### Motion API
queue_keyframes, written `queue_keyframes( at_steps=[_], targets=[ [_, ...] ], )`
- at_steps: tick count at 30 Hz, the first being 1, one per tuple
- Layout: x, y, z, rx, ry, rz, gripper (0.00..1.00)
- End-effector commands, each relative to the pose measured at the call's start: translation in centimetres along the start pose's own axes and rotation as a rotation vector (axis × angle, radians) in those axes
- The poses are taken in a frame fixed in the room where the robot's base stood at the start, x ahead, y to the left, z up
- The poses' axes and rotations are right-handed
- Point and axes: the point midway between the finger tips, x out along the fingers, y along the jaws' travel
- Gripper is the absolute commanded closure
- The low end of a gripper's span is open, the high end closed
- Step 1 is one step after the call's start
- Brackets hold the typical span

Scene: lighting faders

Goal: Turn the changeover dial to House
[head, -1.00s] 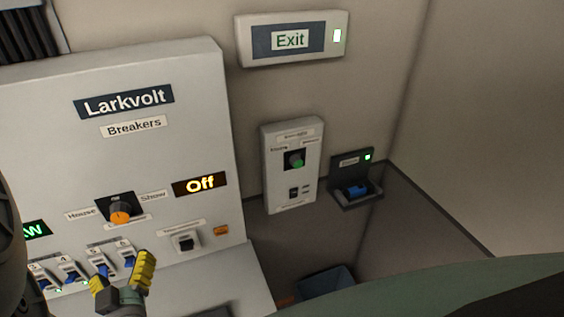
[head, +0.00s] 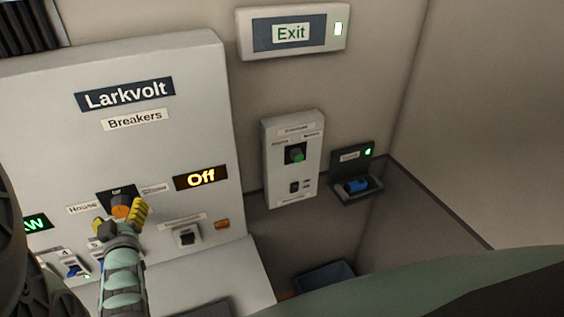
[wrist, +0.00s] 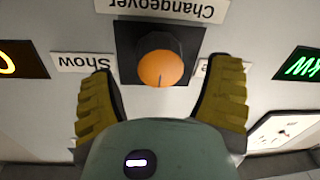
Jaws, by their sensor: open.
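The changeover dial is an orange round knob (head: 121,205) on a black square plate, on the Larkvolt breaker panel (head: 190,110). It sits between a House label (head: 82,208) on the left and a Show label (head: 155,189) on the right. In the wrist view, which is upside down, the orange knob (wrist: 160,69) has a small dark line low on its face, near the middle. My gripper (head: 121,216) is open in front of the dial. In the wrist view its yellow ribbed fingers (wrist: 162,95) stand apart on either side, just short of the knob. I cannot tell any contact.
An Off display (head: 201,178) glows right of the dial, and a green display (head: 35,222) is at left. Blue breaker switches (head: 77,270) sit below, partly hidden by my arm. A smaller wall panel (head: 279,180) stands further right.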

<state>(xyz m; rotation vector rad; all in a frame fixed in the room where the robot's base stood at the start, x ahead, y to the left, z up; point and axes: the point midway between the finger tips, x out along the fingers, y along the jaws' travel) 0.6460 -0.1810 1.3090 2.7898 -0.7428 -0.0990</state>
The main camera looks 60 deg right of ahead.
Motion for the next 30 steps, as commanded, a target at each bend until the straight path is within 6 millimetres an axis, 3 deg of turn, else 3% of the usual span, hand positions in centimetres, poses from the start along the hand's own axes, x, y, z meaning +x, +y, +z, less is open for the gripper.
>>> queue_keyframes(
  at_steps=[6,16,30],
  targets=[
    [1.6,0.2,-0.1,0.001,0.002,0.005,0.21],
    [1.7,0.2,0.0,0.001,0.000,0.004,0.18],
    [1.7,0.1,-0.1,0.001,0.001,0.002,0.67]
  ],
)
